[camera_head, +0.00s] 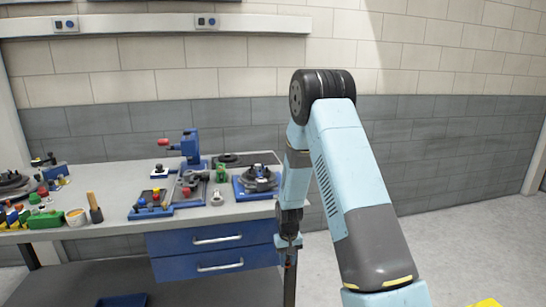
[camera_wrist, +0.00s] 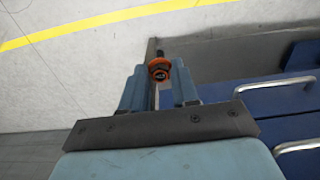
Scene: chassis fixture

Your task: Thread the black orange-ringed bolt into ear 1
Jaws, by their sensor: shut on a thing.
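My gripper (camera_head: 289,240) hangs pointing down in front of the bench's right end, lower than the bench top. In the wrist view my gripper (camera_wrist: 159,84) is shut on the black bolt with its orange ring (camera_wrist: 159,69); the bolt sits between the fingertips. In the head view the bolt (camera_head: 288,263) is small, just below the fingers. A round dark part on a blue base (camera_head: 258,180) stands at the bench's right end, apart from the gripper and partly close behind my arm. I cannot tell which fixture bears ear 1.
The grey bench top (camera_head: 110,213) carries a blue vise (camera_head: 188,148), a blue tray of coloured-topped parts (camera_head: 152,205) and a brown-handled tool (camera_head: 94,207). Blue drawers (camera_head: 210,240) with handles lie below, left of my gripper. Open floor (camera_head: 450,225) lies to the right.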

